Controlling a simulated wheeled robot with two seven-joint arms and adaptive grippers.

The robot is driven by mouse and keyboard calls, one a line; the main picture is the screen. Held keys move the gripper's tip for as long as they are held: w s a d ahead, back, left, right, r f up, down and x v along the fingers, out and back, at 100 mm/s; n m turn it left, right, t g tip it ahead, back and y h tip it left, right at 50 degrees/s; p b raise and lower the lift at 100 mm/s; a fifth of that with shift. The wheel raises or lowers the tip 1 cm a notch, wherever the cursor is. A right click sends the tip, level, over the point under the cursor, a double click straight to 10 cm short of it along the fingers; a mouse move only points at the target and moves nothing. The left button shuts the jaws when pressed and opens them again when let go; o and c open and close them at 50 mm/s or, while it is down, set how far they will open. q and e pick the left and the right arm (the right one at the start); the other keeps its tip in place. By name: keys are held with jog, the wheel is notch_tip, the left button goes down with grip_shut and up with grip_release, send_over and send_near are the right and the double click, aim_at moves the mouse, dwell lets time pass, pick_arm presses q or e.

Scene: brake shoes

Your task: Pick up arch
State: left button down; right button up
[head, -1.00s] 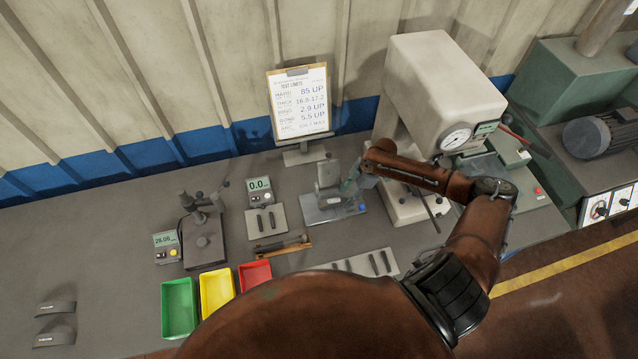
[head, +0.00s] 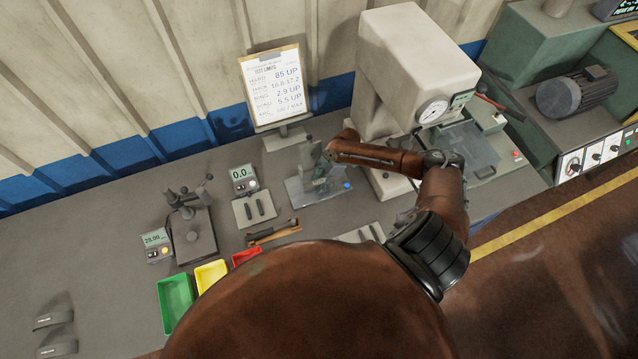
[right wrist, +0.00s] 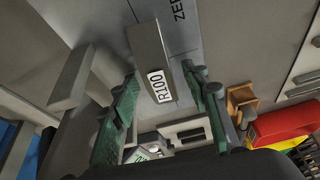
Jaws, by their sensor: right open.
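A grey metal block labelled R100 (right wrist: 152,55), which I take to be the arch, stands on a pale plate with printed letters in the right wrist view. Its curve cannot be made out from here. In the head view a grey upright piece (head: 307,158) stands on a metal plate (head: 297,197) in the middle of the bench. My right gripper (head: 322,176) is down beside that piece, and its fingers are partly hidden. In the right wrist view the green fingers of my right gripper (right wrist: 160,78) are open, one on each side of the block. My left gripper is not in view.
A sign stand (head: 275,88) is behind the plate. Gauges, a brush (head: 273,232) and a green bin (head: 161,290) lie to the left. Two curved shoes (head: 54,319) lie at far left.

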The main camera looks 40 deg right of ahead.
jog(key=shift+c, duration=0.4)
grip_shut()
